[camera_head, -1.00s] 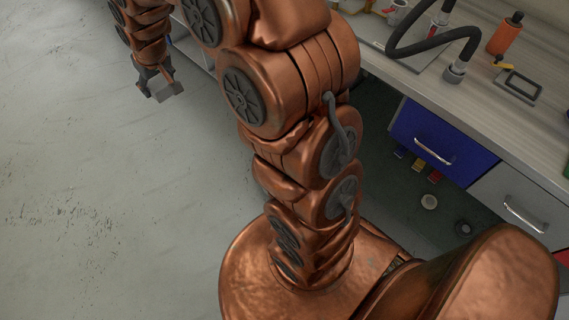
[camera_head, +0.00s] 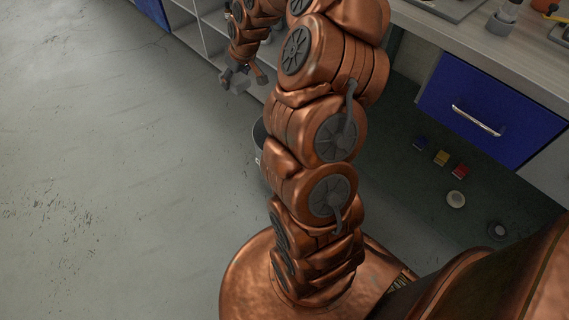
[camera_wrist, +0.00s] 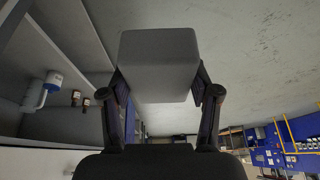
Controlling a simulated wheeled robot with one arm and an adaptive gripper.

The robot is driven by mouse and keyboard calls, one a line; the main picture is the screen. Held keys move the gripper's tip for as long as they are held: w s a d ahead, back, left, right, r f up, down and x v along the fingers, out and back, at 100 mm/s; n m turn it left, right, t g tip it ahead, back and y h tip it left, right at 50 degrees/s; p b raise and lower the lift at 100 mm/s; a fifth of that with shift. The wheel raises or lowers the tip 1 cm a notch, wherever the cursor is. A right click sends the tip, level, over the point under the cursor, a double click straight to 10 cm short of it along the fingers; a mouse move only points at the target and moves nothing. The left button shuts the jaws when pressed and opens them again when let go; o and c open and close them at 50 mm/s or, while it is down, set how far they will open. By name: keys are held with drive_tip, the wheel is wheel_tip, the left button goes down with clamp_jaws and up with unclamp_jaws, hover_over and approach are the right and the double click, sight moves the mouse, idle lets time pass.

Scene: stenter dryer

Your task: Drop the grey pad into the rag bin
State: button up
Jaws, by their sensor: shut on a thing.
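My gripper (camera_wrist: 165,92) is shut on the grey pad (camera_wrist: 158,58), a plain block pinched between the two fingers in the wrist view. In the head view the pad (camera_head: 235,84) hangs from my gripper (camera_head: 241,75) at the upper left, above the floor and in front of open shelves. A grey round bin (camera_head: 259,134) stands on the floor behind my arm. Only its left rim and side show, and the arm hides the rest. I cannot tell for sure whether it is the rag bin. The pad is apart from it, up and left in the picture.
A workbench with a blue drawer (camera_head: 487,112) runs along the right. Small coloured blocks (camera_head: 441,158) and round pieces (camera_head: 456,199) lie on the floor under it. White open shelves (camera_head: 205,38) stand at the top. The floor at left is clear.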

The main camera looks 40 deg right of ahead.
drive_tip(key=s+d+f+b, duration=0.2)
drive_tip(key=d+f+b, duration=0.2)
drive_tip(key=f, duration=0.5)
drive_tip(key=s+d+f+b, duration=0.3)
drive_tip(key=d+f+b, duration=0.2)
drive_tip(key=f, duration=0.4)
drive_tip(key=s+d+f+b, duration=0.3)
drive_tip(key=d+f+b, duration=0.2)
drive_tip(key=f, duration=0.4)
drive_tip(key=shift+s+d+m, duration=0.2)
drive_tip(key=shift+m, duration=0.1)
drive_tip(key=shift+f, duration=0.1)
drive_tip(key=o, duration=1.2)
drive_tip(key=v, duration=1.2)
drive_tip(key=shift+a, duration=0.25)
